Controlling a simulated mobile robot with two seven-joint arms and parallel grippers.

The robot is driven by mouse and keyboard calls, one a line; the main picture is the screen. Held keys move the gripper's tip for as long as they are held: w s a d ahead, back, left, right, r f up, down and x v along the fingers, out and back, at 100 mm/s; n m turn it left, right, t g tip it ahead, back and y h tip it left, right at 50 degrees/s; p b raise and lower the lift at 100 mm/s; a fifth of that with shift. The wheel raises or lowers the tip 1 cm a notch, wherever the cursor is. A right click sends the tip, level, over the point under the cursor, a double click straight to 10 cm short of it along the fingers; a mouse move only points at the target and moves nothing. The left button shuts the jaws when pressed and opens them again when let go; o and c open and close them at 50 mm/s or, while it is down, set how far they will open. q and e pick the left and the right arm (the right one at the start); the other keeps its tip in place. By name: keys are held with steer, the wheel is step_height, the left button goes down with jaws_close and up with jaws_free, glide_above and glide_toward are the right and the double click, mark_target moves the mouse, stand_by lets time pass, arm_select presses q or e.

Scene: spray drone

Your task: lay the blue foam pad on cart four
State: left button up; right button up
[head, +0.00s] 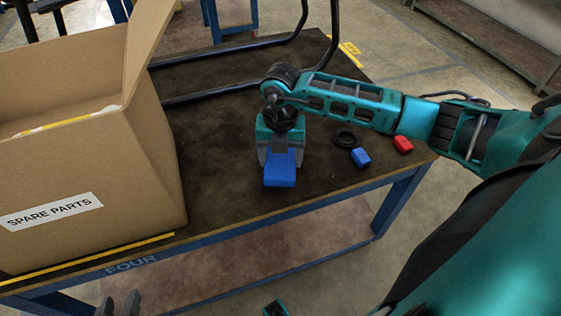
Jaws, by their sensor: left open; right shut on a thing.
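The blue foam pad (280,172) is between the fingers of my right gripper (279,160), which is shut on it and points down. The pad is over the dark top of cart four (235,185), close to its front edge. I cannot tell whether the pad touches the top. The cart's blue front rail reads "FOUR". My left gripper (119,305) shows only as grey fingertips at the bottom edge, in front of the cart, open with nothing seen between them.
An open cardboard box (85,150) marked "SPARE PARTS" fills the cart's left side. A black ring (345,138), a small blue block (361,157) and a red block (403,144) lie right of the pad. A black tube handle (240,89) is behind. Bare top surrounds the pad.

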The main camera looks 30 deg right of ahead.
mark_target(281, 158)
step_height(281, 158, down, 2)
steer(key=shift+f, duration=0.1)
arm_select(q)
steer(key=shift+f, duration=0.25)
arm_select(e)
steer(key=shift+f, duration=0.2)
arm_select(q)
steer(key=shift+s+f, duration=0.15)
steer(key=shift+f, duration=0.05)
arm_select(e)
steer(key=o, duration=1)
steer(key=shift+r, duration=0.1)
steer(key=shift+r, duration=0.25)
arm_select(q)
step_height(281, 158, up, 3)
steer(key=shift+f+p, duration=0.15)
steer(key=shift+p, duration=1.05)
arm_select(e)
step_height(281, 158, up, 12)
